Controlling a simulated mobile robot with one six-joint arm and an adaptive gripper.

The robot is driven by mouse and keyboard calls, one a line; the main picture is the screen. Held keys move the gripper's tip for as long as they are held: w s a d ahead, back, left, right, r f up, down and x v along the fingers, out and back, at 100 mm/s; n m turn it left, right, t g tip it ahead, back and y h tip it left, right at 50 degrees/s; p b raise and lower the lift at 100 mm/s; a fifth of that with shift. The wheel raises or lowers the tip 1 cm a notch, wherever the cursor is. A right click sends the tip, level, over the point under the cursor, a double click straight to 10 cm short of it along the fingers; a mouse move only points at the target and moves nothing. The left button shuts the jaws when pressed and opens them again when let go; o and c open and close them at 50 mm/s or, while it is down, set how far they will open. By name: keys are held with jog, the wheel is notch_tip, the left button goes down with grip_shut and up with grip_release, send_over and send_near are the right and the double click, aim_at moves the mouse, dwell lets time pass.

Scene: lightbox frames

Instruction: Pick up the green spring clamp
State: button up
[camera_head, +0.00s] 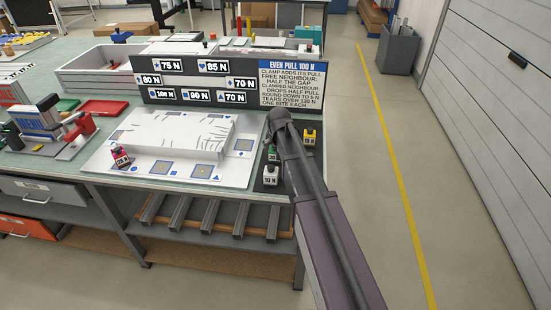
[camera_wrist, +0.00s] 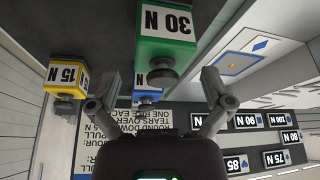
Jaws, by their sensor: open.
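The green spring clamp (camera_wrist: 168,35) shows large in the wrist view. It has a white label reading 30 N and a dark round knob on the side facing my gripper. In the head view the green clamp (camera_head: 272,154) stands on the dark strip at the bench's right end, partly hidden by my arm. My gripper (camera_wrist: 160,76) is open, one finger on each side of the knob's line in the picture. The fingers do not visibly touch the clamp. In the head view my arm hides the fingers.
A yellow 15 N clamp (camera_wrist: 67,78) and a blue clamp (camera_wrist: 147,88) stand close by. A white clamp (camera_head: 271,175) stands at the front of the strip. A sign panel (camera_head: 292,84) rises behind.

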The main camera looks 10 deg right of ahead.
jog(key=shift+b+x, duration=0.9)
jog(key=shift+x, duration=0.4)
jog(key=shift+c, duration=0.2)
jog(key=c, duration=1.2)
